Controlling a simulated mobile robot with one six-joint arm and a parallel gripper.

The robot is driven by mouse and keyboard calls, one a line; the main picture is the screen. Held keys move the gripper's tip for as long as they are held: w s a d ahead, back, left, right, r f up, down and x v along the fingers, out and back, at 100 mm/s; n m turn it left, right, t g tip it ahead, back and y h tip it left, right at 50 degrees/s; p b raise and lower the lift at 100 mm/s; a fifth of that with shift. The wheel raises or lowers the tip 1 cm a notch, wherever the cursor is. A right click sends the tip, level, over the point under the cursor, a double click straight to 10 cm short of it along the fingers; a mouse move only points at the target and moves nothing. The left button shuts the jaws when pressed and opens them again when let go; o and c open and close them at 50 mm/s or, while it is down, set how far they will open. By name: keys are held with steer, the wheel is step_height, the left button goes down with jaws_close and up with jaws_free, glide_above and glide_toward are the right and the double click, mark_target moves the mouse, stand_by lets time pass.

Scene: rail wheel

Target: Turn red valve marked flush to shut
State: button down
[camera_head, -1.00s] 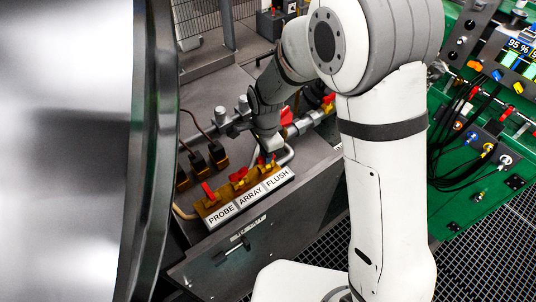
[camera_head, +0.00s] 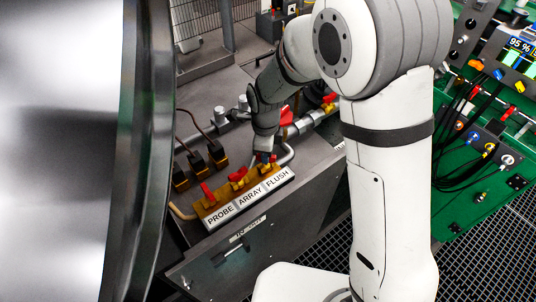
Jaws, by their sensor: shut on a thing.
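A brass valve block (camera_head: 222,203) sits on the grey bench, with white labels PROBE, ARRAY and FLUSH along its front. The FLUSH label (camera_head: 278,178) is at the right end. Red handles show above the PROBE (camera_head: 207,191) and ARRAY (camera_head: 238,174) labels. My gripper (camera_head: 265,159) is at the right end of the block, right behind the FLUSH label, pointing down. It is shut on the red FLUSH valve handle, which is mostly hidden by the fingers, so its angle cannot be told.
Several black-and-orange connectors (camera_head: 198,162) stand left behind the block. Grey pipes (camera_head: 302,125) with red handles run behind my gripper. A large wheel with a dark rim (camera_head: 150,150) fills the left. A green panel with cables (camera_head: 480,160) stands at right.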

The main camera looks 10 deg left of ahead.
stand_by(0.3)
steer(key=m, duration=0.4)
steer(key=shift+m+b, duration=0.3)
steer(key=m, duration=0.4)
steer(key=shift+b, duration=0.3)
steer(key=c, duration=1.3)
jaws_free()
